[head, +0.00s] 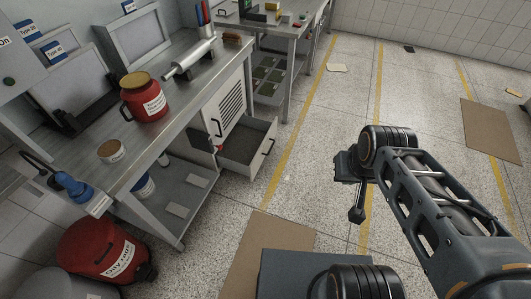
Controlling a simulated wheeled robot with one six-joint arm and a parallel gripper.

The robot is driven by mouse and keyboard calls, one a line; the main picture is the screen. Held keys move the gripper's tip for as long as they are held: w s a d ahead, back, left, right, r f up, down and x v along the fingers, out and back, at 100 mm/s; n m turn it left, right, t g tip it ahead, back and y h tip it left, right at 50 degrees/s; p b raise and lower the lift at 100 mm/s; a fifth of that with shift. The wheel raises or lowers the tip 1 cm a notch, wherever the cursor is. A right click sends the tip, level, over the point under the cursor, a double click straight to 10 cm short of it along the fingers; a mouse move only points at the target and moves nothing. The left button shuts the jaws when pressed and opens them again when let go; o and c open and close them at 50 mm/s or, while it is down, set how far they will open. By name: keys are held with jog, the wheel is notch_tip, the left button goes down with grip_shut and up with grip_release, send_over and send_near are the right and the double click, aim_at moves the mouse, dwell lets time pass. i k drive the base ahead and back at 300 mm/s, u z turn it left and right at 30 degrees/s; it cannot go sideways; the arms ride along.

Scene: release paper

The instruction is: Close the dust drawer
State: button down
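The dust drawer (232,158) is a white-fronted, grey-lined drawer low in the cabinet beneath the metal workbench. My gripper (356,204) hangs over the floor to the right of the drawer, well apart from the handle. I see it from behind and above, and its fingers are too small and dark to tell whether they are open.
The workbench (188,95) carries a red container (144,97) and a small round tin (111,151). A large red can (98,248) stands on the floor at lower left. Brown cardboard (262,246) lies in front. The floor between drawer and gripper is clear.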

aim_at(244, 150)
jog(key=u, duration=0.2)
jog(key=i, duration=0.85)
jog(key=u, duration=1)
jog(key=i, duration=0.5)
jog(key=u, duration=0.3)
